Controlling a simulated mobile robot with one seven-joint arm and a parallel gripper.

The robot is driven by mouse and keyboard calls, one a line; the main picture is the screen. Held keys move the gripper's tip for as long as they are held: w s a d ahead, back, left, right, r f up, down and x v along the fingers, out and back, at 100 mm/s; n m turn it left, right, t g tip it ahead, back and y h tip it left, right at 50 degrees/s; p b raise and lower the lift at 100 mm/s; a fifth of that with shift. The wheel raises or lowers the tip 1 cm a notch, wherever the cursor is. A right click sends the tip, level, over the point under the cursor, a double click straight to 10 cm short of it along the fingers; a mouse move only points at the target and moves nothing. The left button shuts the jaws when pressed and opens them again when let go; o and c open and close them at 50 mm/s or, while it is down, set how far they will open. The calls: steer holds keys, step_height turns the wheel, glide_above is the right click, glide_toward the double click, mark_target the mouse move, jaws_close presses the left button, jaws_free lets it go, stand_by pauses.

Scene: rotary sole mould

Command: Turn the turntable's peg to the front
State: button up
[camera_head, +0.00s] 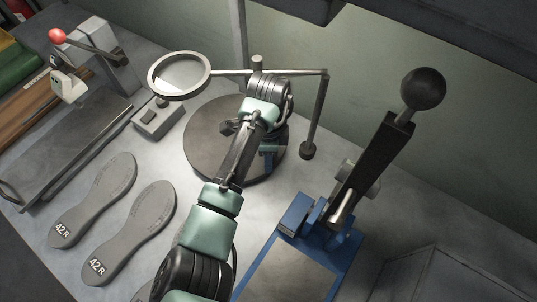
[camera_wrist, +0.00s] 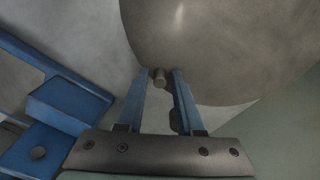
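The turntable (camera_head: 205,150) is a round dark grey disc on the bench, partly covered by my arm in the head view. Its edge also fills the upper part of the wrist view (camera_wrist: 215,50). The peg (camera_wrist: 160,78) is a short grey-brown cylinder near the disc's edge in the wrist view; my arm hides it in the head view. My gripper (camera_wrist: 164,80) has its two blue fingers apart, with the peg between the tips. The peg is close to the left finger, and a small gap shows at the right finger. In the head view my gripper (camera_head: 269,158) is at the disc's right side.
A ring magnifier (camera_head: 152,78) on a jointed stand reaches over the disc's back edge. A blue lever press (camera_head: 318,232) with a black ball handle stands at the right. Grey soles marked 42R (camera_head: 130,235) and a small switch box (camera_head: 157,121) lie at the left.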

jaws_close()
stand_by(1.1)
